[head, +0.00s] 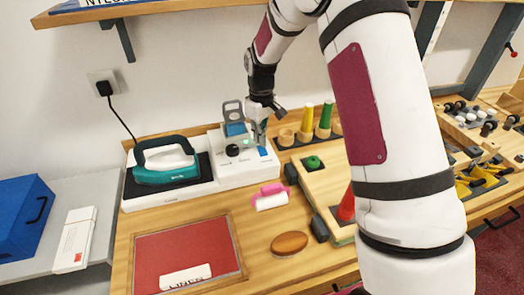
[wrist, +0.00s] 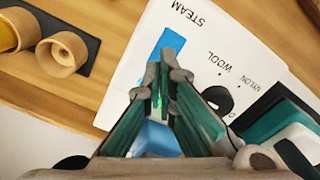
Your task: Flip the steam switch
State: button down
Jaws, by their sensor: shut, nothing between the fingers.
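The steam switch is a blue rocker (head: 263,153) on the right part of the white ironing station (head: 245,172). In the wrist view the blue rocker (wrist: 166,43) lies on the white panel under the word STEAM. My gripper (head: 260,144) is shut and empty, pointing down right at the switch. In the wrist view its fingertips (wrist: 166,72) overlap the lower end of the rocker. I cannot tell whether they touch it, and part of the rocker is hidden behind them.
A black dial (head: 232,150) with fabric labels and a blue tank with a raised grey lid (head: 233,110) stand close beside my gripper. A teal iron (head: 166,174) rests on the left. Thread spools (head: 307,120) stand to the right. A pink roller (head: 271,196) lies in front.

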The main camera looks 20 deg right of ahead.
aim_at(261, 147)
jog(key=shift+f, duration=1)
dwell(0.4)
jog(key=shift+r, duration=0.15)
jog(key=shift+r+p, duration=0.35)
jog(key=shift+r, duration=3.05)
